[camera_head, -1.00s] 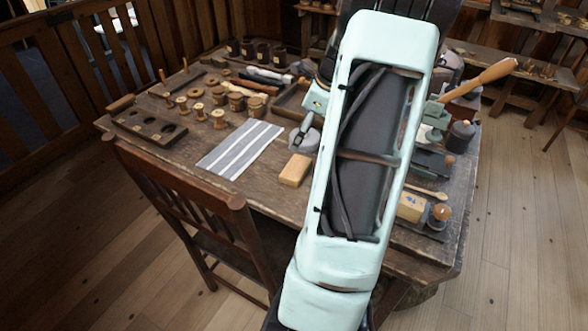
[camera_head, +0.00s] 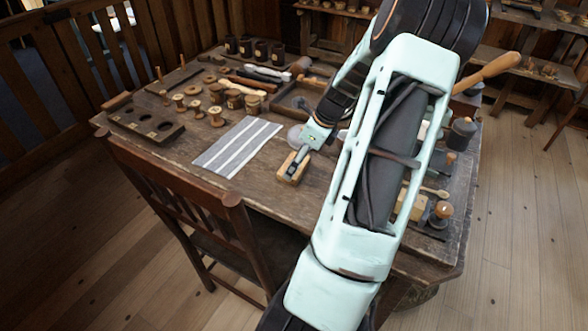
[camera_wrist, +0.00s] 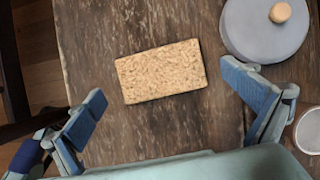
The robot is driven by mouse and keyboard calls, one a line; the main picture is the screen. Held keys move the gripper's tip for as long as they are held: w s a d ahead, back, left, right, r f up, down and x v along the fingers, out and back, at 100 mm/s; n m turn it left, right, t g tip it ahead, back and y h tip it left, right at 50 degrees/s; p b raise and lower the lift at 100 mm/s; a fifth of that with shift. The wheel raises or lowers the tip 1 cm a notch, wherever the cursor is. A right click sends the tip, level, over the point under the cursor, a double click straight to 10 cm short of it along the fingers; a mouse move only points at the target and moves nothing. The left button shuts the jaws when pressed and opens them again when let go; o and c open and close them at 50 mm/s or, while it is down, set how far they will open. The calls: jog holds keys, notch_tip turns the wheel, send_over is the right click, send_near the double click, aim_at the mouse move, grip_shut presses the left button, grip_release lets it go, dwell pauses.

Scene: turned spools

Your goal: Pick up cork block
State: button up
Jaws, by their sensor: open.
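The cork block (camera_wrist: 160,72) is a tan, speckled rectangular block lying flat on the wooden table. In the wrist view it sits ahead of and between my two open fingers, apart from both. My gripper (camera_wrist: 170,108) is open and empty, with a blue pad on each finger. In the head view the cork block (camera_head: 286,177) is near the table's front edge, partly hidden by my gripper (camera_head: 294,168), which is over it. The head view does not show clearly how high my gripper is above the block.
A striped grey cloth (camera_head: 237,146) lies left of the block. Several wooden spools (camera_head: 215,116) stand behind the cloth. A chair (camera_head: 190,210) stands at the table's front.

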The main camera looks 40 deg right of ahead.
jog(key=shift+x, duration=1)
jog(key=c, duration=1.2)
jog(key=shift+r, duration=0.1)
